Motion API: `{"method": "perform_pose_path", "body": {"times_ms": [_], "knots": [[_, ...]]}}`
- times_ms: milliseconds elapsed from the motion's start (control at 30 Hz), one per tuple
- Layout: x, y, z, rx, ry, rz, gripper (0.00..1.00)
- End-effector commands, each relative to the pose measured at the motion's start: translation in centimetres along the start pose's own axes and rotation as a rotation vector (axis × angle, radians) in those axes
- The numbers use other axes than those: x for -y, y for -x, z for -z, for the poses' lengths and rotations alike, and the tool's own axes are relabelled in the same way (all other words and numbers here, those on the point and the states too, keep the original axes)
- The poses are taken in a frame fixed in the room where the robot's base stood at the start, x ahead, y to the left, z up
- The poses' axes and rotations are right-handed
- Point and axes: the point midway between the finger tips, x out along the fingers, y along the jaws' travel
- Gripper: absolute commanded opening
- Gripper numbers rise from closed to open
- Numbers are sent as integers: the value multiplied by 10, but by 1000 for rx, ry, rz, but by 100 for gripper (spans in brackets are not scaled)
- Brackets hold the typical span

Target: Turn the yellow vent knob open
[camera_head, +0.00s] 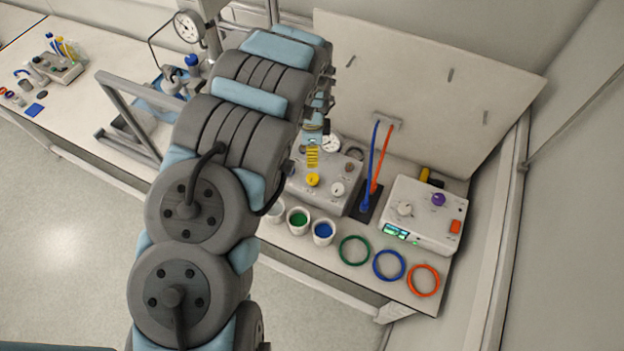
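A round yellow knob (313,180) sits on the grey control box (330,205), near its left side. Just above it in the picture is a ribbed yellow piece (312,157); I cannot tell whether it is part of my gripper or of the box. My gripper (314,140) is small and mostly hidden behind my arm. It is over the back left of the box, close to the yellow knob in the picture. A gap shows between the ribbed piece and the knob. I cannot see whether its fingers are open or shut.
A dial gauge (331,143) and a white knob (338,189) are on the same box. White cups with green (298,219) and blue (323,232) contents stand in front. Blue and orange hoses (378,160), a white instrument (425,212) and coloured rings (389,265) lie rightward.

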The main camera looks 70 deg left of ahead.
Motion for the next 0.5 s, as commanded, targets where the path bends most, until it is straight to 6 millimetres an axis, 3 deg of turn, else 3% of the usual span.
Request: {"method": "perform_pose_path", "body": {"times_ms": [100,500], "knots": [[0,-19,0,0,0,0,73],[2,-26,4,-5,-1,2,73]]}}
